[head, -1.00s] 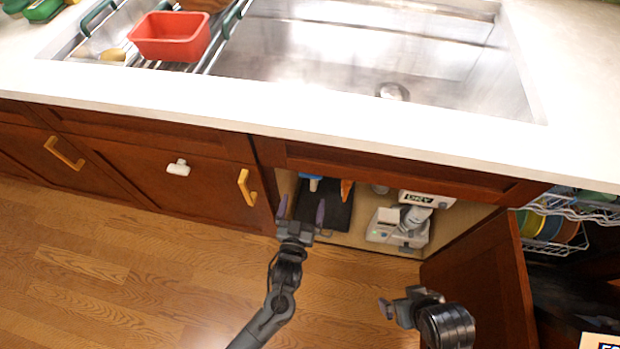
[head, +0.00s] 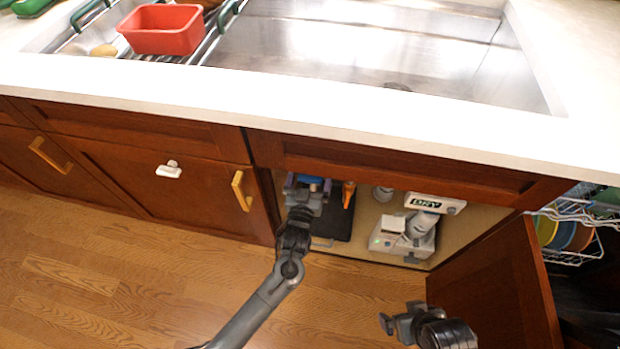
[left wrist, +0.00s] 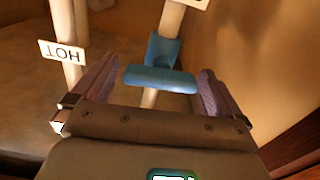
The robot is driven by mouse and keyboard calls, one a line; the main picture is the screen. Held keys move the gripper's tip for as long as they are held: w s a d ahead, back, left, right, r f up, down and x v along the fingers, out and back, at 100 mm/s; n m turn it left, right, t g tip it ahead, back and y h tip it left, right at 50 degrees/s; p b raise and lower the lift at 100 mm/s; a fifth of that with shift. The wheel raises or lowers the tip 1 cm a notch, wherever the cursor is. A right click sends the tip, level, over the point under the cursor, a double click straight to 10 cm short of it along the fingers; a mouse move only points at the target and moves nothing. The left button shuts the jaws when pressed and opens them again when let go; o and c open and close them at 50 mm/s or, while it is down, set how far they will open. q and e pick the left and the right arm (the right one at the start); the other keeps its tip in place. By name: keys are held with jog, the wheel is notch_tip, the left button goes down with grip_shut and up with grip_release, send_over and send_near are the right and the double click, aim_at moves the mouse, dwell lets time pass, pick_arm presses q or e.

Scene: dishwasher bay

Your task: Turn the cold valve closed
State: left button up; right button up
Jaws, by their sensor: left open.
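The cold valve is a blue handle (left wrist: 160,78) on a pale pipe, seen in the left wrist view. In the head view a bit of blue (head: 312,182) shows inside the open cabinet, partly hidden by my gripper. My left gripper (left wrist: 155,68) is open, with one purple finger on each side of the blue handle and gaps to it. It also shows in the head view (head: 304,188), inside the cabinet opening. My right gripper (head: 400,322) hangs empty over the floor near the open door; its jaw opening is unclear.
A second pipe carries an upside-down HOT label (left wrist: 62,52). An orange part (head: 348,192) is right of the blue. A white device (head: 403,238) and a DRY display (head: 436,203) are at the cabinet's right. The open door (head: 498,285) and countertop edge (head: 300,105) bound the space.

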pick_arm(q)
jog(key=c, duration=0.9)
jog(key=shift+r+m+p, duration=0.15)
jog(key=shift+m+p, duration=0.25)
jog(key=shift+p, duration=0.4)
jog(key=o, duration=0.9)
